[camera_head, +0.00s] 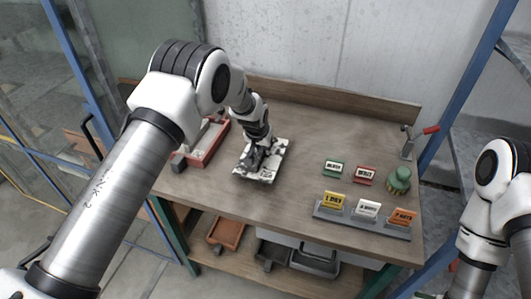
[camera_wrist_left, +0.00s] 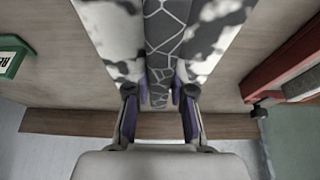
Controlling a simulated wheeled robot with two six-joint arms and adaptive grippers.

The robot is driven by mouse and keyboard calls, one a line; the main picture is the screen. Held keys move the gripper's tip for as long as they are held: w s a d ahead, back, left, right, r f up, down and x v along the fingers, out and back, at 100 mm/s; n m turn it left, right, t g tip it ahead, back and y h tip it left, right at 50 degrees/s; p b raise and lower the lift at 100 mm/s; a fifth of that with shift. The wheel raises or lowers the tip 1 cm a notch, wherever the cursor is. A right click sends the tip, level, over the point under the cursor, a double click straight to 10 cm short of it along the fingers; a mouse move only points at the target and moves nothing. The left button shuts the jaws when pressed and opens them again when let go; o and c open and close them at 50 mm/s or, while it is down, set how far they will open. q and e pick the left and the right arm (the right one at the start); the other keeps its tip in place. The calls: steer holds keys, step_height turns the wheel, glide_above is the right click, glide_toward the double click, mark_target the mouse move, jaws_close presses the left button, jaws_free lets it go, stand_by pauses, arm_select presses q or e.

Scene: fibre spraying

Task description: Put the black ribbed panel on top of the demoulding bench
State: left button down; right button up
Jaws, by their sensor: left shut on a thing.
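The panel (camera_head: 270,171) shows as a flat piece with patchy white and black faces, over the left-middle of the wooden bench top (camera_head: 300,125). In the left wrist view the panel (camera_wrist_left: 207,40) has a raised dark middle strip with pale crack-like lines. My left gripper (camera_head: 262,155) points down on the panel. In the left wrist view my left gripper (camera_wrist_left: 160,105) has its fingers on both sides of the dark strip, shut on it. I cannot tell whether the panel touches the bench top. My right arm shows at the right edge, its gripper out of view.
A red-rimmed tray (camera_head: 208,143) lies left of the panel. Bins (camera_head: 226,233) sit on the lower shelf. The rear middle top is clear.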

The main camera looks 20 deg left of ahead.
mark_target(263, 156)
arm_select(q)
step_height(263, 156, down, 3)
steer(key=shift+f+p, duration=0.15)
steer(key=shift+p, duration=0.4)
steer(key=shift+f, duration=0.1)
steer(key=shift+f+b, duration=0.2)
steer(key=shift+b, duration=0.1)
steer(key=c, duration=1)
jaws_free()
steer(key=shift+s, duration=0.1)
steer(key=shift+d, duration=0.1)
